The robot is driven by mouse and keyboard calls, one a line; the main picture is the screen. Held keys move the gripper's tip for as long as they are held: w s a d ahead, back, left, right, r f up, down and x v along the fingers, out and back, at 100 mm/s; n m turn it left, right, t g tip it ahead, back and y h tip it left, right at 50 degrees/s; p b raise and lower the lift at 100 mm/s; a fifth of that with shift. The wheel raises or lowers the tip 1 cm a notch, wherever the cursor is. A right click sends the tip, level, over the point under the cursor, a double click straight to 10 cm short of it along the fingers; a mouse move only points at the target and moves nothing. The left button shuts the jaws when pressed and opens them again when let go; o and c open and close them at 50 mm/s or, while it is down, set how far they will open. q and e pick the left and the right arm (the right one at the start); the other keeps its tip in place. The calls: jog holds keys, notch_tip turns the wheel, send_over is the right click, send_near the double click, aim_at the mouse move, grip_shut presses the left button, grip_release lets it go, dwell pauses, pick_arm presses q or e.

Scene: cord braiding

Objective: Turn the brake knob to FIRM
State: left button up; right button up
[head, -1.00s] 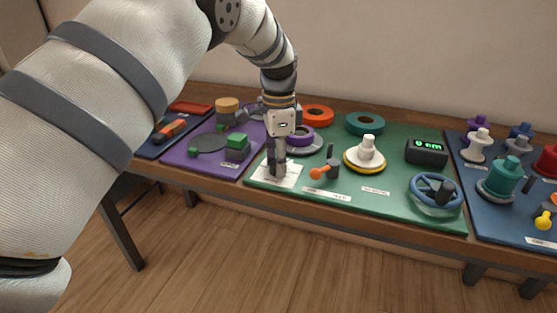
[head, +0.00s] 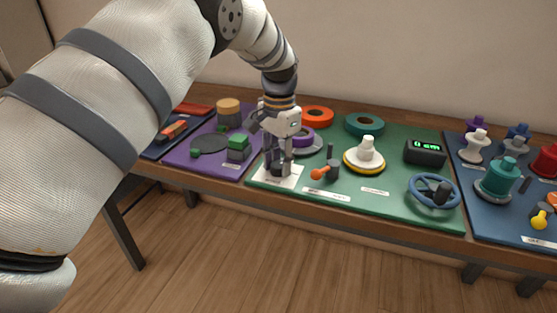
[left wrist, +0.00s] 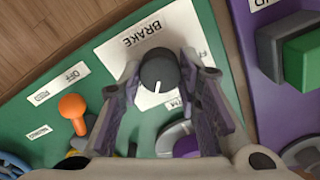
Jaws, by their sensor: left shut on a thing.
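The black brake knob (left wrist: 159,70) stands on a white plate (left wrist: 180,30) lettered BRAKE, which reads upside down in the left wrist view. A white pointer line on the knob points down in that view, slightly left, toward a label partly hidden by a finger. Another label at the plate's right edge is cut off by the other finger. My left gripper (left wrist: 160,75) is shut on the knob, one finger on each side. In the head view my left gripper (head: 279,168) points down over the white plate (head: 292,181) and largely hides the knob. My right gripper is not in view.
An orange-tipped lever (head: 319,173) stands just right of my left gripper on the green mat (head: 345,202). A purple spool (head: 300,137) is close behind. A blue handwheel (head: 433,190) and a display reading 0 cm (head: 426,152) are farther right. A green block (head: 238,148) is at left.

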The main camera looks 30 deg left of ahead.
aim_at(279, 164)
pick_arm(q)
jog(key=n, duration=0.3)
jog(key=shift+n, duration=0.3)
jog(key=shift+a+n, duration=0.1)
jog(key=shift+n, duration=1.8)
jog(key=o, duration=1.1)
jog(key=shift+o, duration=0.2)
notch_tip(279, 164, up, 12)
